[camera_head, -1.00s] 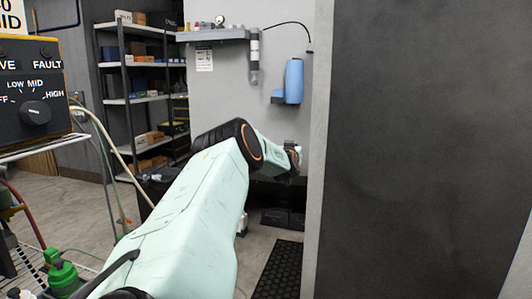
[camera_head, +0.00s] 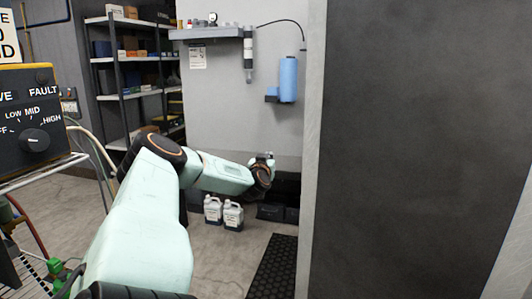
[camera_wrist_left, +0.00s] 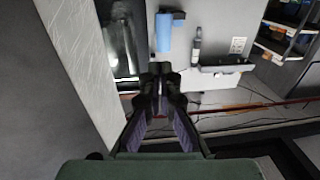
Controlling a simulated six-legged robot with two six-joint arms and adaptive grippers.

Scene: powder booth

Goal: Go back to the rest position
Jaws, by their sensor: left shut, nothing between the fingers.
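My left arm reaches in from the lower left of the head view, bent at the elbow, with its forearm running right toward the back wall. My left gripper (camera_wrist_left: 160,72) shows best in the left wrist view, its two dark fingers closed together at the tips with nothing between them. In the head view the wrist end (camera_head: 262,173) is small and the fingers are hard to make out. My right gripper is not in view.
A control box (camera_head: 35,140) with a dial stands at the left above a wire rack. A dark panel (camera_head: 420,150) fills the right side. White jugs (camera_head: 233,215) stand on the floor behind my arm. A black mat (camera_head: 272,270) lies at lower middle. Shelves (camera_head: 140,95) stand behind.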

